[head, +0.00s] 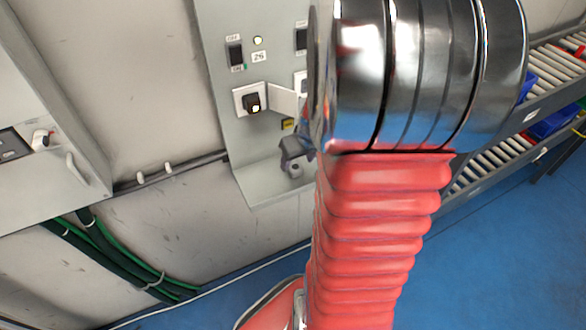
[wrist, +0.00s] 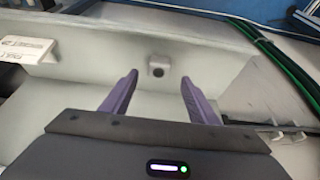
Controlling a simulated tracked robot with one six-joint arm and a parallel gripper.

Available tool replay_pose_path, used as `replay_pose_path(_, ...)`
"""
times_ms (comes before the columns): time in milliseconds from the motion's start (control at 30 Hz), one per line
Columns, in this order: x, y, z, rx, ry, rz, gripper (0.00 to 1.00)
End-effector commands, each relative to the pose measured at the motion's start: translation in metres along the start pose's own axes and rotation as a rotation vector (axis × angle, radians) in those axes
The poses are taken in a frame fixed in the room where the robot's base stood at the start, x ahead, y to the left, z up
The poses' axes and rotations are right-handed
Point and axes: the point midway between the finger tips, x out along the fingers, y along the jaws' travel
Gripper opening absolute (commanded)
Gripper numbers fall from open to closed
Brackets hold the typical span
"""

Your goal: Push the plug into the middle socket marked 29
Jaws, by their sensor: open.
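My gripper (wrist: 158,76) is open, its two purple fingers apart with nothing between them. In the head view a dark finger of my gripper (head: 292,150) shows beside my arm, low in front of the grey panel. A small grey plug-like piece with a dark round face (wrist: 157,69) sits beyond the fingertips, roughly centred between them. It seems to be the small grey piece on the panel's lower ledge in the head view (head: 295,170). The middle socket (head: 301,82) is mostly hidden behind my arm, and no mark 29 is readable.
The grey panel (head: 225,75) carries a label 26 and a left socket (head: 252,100) with a black plug and an open flap. Cables (head: 125,255) run along the wall at left. A roller conveyor (head: 490,160) with blue bins stands at right. Blue floor lies below.

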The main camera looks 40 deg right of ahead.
Motion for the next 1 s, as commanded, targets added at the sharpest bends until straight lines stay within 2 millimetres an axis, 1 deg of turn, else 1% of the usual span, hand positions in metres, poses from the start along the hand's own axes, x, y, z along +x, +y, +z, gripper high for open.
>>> replay_pose_path(300,0.001,0.0,0.0,0.0,0.0,0.0,0.55)
replay_pose_path(433,0.005,0.0,0.0,0.001,-0.001,-0.001,0.55)
replay_pose_path(567,0.015,0.001,0.0,0.0,-0.002,-0.001,0.55)
replay_pose_path(833,0.042,0.002,-0.001,0.001,-0.001,-0.002,0.55)
replay_pose_path(1000,0.052,0.002,-0.001,0.0,0.0,0.0,0.55)
